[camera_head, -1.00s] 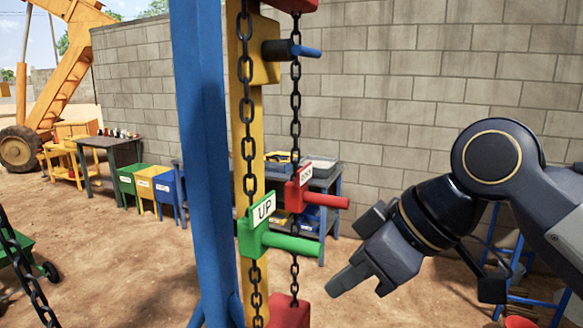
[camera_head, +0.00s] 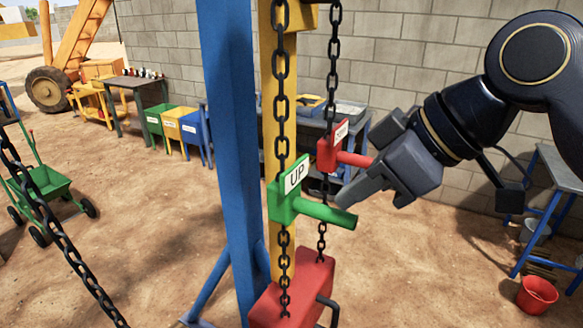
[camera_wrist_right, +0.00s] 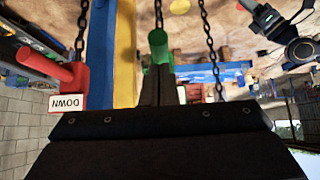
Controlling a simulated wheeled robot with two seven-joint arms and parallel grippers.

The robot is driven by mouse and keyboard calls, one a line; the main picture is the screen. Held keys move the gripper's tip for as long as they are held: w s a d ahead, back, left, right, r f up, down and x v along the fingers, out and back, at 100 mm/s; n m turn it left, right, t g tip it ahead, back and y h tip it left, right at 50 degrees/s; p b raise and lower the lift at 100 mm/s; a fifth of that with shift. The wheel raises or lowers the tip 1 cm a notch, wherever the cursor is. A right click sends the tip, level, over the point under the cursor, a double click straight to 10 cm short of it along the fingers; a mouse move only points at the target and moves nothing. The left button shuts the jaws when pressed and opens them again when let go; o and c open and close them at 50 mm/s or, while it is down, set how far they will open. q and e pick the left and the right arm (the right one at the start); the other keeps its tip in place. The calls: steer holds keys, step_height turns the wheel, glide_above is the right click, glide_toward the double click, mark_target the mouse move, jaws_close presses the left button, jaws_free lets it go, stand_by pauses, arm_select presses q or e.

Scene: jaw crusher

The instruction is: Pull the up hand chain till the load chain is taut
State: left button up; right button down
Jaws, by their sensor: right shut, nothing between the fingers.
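The green UP block (camera_head: 285,205) hangs on the near hand chain (camera_head: 281,90), its green handle (camera_head: 325,213) sticking out to the right. The red DOWN block (camera_head: 328,155) with its red handle hangs on the far chain (camera_head: 334,60). My right gripper (camera_head: 343,200) is shut and empty, its fingertips close by the end of the green handle. In the right wrist view the green handle (camera_wrist_right: 158,45) lies just beyond the fingertips (camera_wrist_right: 158,70); I cannot tell whether they touch.
A workbench, coloured bins (camera_head: 175,125), a green cart (camera_head: 45,185) and a red bucket (camera_head: 537,294) stand around on dirt ground.

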mark_target(358, 230)
steer(key=shift+w+a+f, duration=0.1)
steer(key=shift+a+f, duration=0.2)
steer(key=shift+f, duration=0.05)
steer(key=shift+f, duration=0.15)
steer(key=shift+f+b, duration=2.95)
steer(key=shift+f, duration=0.25)
steer(key=s+d, duration=0.2)
steer(key=d, duration=0.2)
steer(key=shift+s+d+r, duration=0.15)
steer(key=shift+s+r, duration=0.15)
steer(key=shift+s, duration=0.1)
steer(key=shift+r, duration=0.1)
